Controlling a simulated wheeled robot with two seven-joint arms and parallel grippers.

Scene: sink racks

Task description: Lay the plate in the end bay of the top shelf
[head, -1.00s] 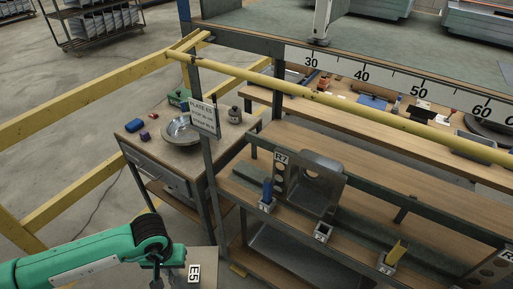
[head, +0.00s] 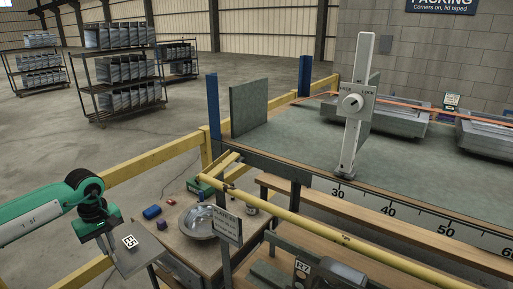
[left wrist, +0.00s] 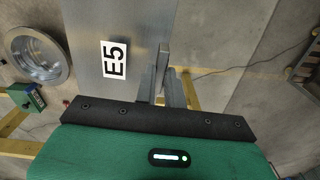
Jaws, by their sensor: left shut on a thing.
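The plate (head: 150,252) is a flat grey metal sheet with a white E5 label. My left gripper (head: 110,240) is shut on one edge of it, at the lower left of the head view. In the left wrist view the plate (left wrist: 135,25) reaches away from the gripper fingers (left wrist: 168,88). The top shelf (head: 285,140) has a grey-green surface. An upright panel (head: 248,108) stands near its left end, and a pale post with a knob (head: 351,105) stands further right. The plate is left of the shelf and below its level, apart from it. My right gripper is not in view.
A yellow rail (head: 300,222) crosses in front of the shelf. Blue corner posts (head: 213,115) rise at the shelf's left end. A side bench holds a round metal dish (head: 198,223) and small boxes. Grey castings (head: 400,118) lie farther along the shelf. Racks stand behind on open floor.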

